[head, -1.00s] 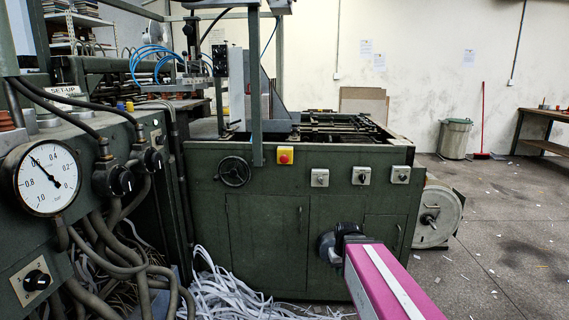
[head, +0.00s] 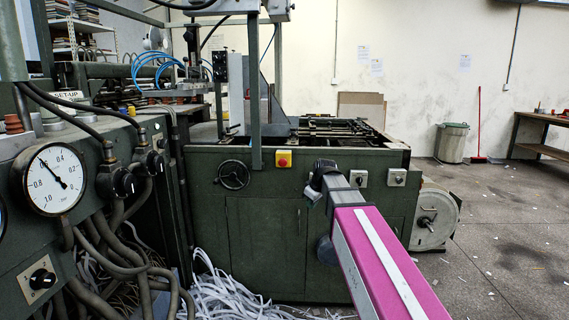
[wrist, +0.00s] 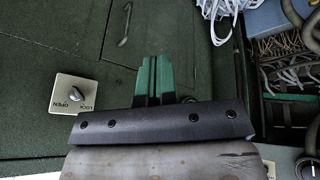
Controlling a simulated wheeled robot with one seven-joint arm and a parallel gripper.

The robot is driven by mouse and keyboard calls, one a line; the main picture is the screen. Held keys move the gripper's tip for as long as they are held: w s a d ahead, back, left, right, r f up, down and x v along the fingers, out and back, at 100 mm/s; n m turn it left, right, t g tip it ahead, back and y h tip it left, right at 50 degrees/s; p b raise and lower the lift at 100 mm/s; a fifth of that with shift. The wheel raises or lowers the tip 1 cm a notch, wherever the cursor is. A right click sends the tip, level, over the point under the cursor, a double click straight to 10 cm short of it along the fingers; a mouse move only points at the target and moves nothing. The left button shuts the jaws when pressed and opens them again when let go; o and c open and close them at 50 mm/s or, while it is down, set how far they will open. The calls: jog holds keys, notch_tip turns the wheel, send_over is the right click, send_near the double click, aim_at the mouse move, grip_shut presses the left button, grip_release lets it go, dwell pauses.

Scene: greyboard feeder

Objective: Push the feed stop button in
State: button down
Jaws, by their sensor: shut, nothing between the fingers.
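The red feed stop button (head: 283,158) sits on a square yellow plate at the top edge of the green cabinet front in the head view. My gripper's green fingers (wrist: 154,60) are together and empty in the wrist view, pointing along the green cabinet front. In the head view my dark wrist (head: 326,168) is to the right of the button, apart from it in the picture; the fingers are not clear there. The button does not show in the wrist view.
A switch plate marked open and lock (wrist: 75,95) is left of my fingers in the wrist view. A black handwheel (head: 233,175) is left of the button, with a vertical green post (head: 255,100) between them. A pressure gauge (head: 54,180) stands at the left.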

aim_at(285, 161)
jog(key=w+a+r+n, duration=0.1)
jog(key=a+r+n, duration=0.1)
jog(key=r, duration=0.4)
jog(key=w+a+r+n+t+y, duration=0.1)
jog(key=w+a+r+n, duration=0.1)
jog(key=r, duration=0.5)
jog(key=w+a+r+n+t, duration=0.1)
jog(key=a+r+n, duration=0.1)
jog(key=r, duration=0.5)
jog(key=shift+w+a+r+y, duration=0.2)
jog(key=shift+w+a+y, duration=0.2)
jog(key=shift+a, duration=0.35)
jog(key=x, duration=0.3)
jog(key=w+x, duration=0.1)
jog(key=x, duration=0.3)
jog(key=r+x, duration=0.1)
jog(key=x, duration=0.3)
jog(key=shift+w+d+f, duration=0.1)
jog(key=shift+w+d, duration=0.05)
jog(key=shift+w, duration=1.05)
